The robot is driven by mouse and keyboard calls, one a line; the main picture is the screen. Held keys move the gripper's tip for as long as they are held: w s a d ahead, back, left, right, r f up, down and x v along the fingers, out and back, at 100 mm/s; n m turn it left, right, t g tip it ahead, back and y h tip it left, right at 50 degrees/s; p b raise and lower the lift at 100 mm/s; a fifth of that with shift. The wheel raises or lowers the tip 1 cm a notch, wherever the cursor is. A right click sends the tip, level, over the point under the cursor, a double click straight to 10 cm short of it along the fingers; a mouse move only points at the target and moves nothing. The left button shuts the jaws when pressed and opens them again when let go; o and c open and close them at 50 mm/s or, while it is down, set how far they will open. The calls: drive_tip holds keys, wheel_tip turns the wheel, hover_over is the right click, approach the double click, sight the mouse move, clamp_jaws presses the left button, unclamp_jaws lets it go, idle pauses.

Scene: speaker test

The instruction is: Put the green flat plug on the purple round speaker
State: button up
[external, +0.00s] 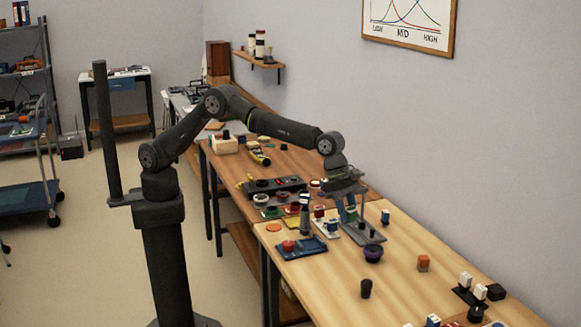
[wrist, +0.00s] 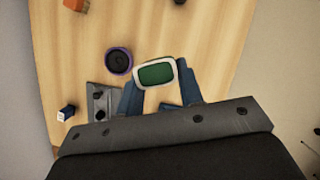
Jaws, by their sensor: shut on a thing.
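My gripper (wrist: 158,86) is shut on the green flat plug (wrist: 155,74), a rounded rectangle with a green face and a white rim, held between its blue fingers. In the external view my gripper (external: 347,213) is over the bench beside the grey plate, and the plug is hard to make out there. The purple round speaker (wrist: 118,61), with a dark cone and purple rim, is just left of the plug in the wrist view. In the external view the speaker (external: 373,254) stands on the bench, in front of the grey plate and apart from my gripper.
A grey plate (external: 364,233) with posts is close under my gripper. A small blue-and-white block (external: 385,216), an orange block (external: 423,262) and a dark cylinder (external: 366,288) stand around the speaker. A blue tray (external: 302,248) is to the left. Bare wood lies between them.

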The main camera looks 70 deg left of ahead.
drive_tip(key=w+a+f, duration=0.1)
drive_tip(key=w+f, duration=0.1)
drive_tip(key=w, duration=0.1)
drive_tip(key=w+a+f, duration=0.1)
drive_tip(key=w+f, duration=0.2)
drive_tip(key=w, duration=0.1)
drive_tip(key=w+a+f, duration=0.1)
drive_tip(key=w+f, duration=0.2)
drive_tip(key=w, duration=0.1)
drive_tip(key=shift+w+f, duration=0.1)
drive_tip(key=shift+f, duration=2.15)
drive_tip(key=shift+f, duration=0.1)
drive_tip(key=o, duration=1)
drive_tip(key=v, duration=1.2)
